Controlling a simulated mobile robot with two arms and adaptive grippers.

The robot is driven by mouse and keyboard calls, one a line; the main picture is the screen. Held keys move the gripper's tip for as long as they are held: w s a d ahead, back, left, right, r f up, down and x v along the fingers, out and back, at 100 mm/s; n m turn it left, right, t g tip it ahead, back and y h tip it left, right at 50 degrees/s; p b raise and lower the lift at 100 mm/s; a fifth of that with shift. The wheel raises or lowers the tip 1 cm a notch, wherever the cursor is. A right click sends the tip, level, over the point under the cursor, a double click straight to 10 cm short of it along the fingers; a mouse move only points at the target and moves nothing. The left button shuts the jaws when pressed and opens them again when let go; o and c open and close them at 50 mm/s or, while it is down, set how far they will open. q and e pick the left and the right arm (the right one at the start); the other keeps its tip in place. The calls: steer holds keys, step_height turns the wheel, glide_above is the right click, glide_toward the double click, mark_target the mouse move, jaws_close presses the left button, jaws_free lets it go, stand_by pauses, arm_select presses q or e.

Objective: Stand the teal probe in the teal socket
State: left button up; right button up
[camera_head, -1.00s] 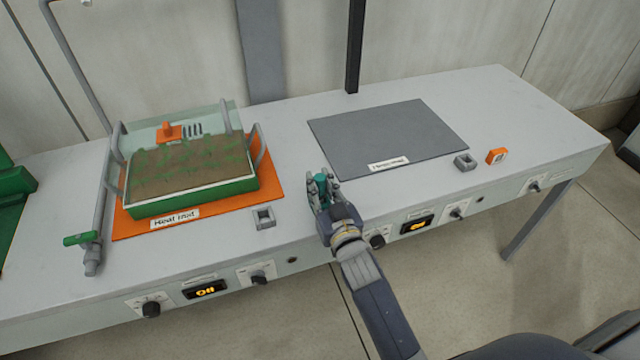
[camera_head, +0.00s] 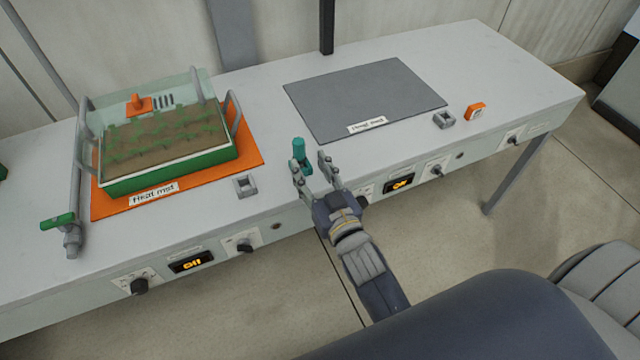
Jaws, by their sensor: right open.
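The teal probe (camera_head: 299,149) stands about upright at the front part of the bench, between the two mats. A darker part shows at its foot, but I cannot make out a teal socket there or tell whether the probe is seated in one. My right gripper (camera_head: 311,167) is open. Its fingers are spread just in front of the probe, near its foot and not closed on it. My left gripper is not in view.
An orange heat mat (camera_head: 248,152) with a green-based seedling tray (camera_head: 170,175) lies left. A grey mat (camera_head: 365,95) lies right. Small grey sockets (camera_head: 245,186) (camera_head: 444,120) and an orange block (camera_head: 475,111) sit near the front. A green-handled valve (camera_head: 58,220) stands left.

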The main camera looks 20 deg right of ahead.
steer(key=s, duration=0.4)
steer(key=shift+s, duration=0.3)
steer(key=s+a+f+g, duration=0.1)
steer(key=s+f+g, duration=0.2)
steer(key=f, duration=0.9)
steer(key=s+f+n+g+y, duration=0.1)
steer(key=s+f+g, duration=0.25)
steer(key=f, duration=0.75)
steer(key=s+a+f+g, duration=0.15)
steer(key=s+f, duration=0.25)
steer(key=f, duration=0.8)
steer(key=s+d+f+g, duration=0.3)
steer(key=s+f, duration=0.3)
steer(key=s, duration=0.3)
steer(key=s+d+f+g+h, duration=0.1)
steer(key=s+d+f+g, duration=0.1)
steer(key=s+f, duration=0.4)
steer(key=s+d+f+n+g, duration=0.1)
steer(key=s+d+f+g, duration=0.2)
steer(key=s+f, duration=0.4)
steer(key=s+g, duration=0.1)
steer(key=s, duration=0.5)
steer(key=shift+s+d+h, duration=0.2)
steer(key=shift+d+h, duration=0.1)
steer(key=shift+d, duration=0.05)
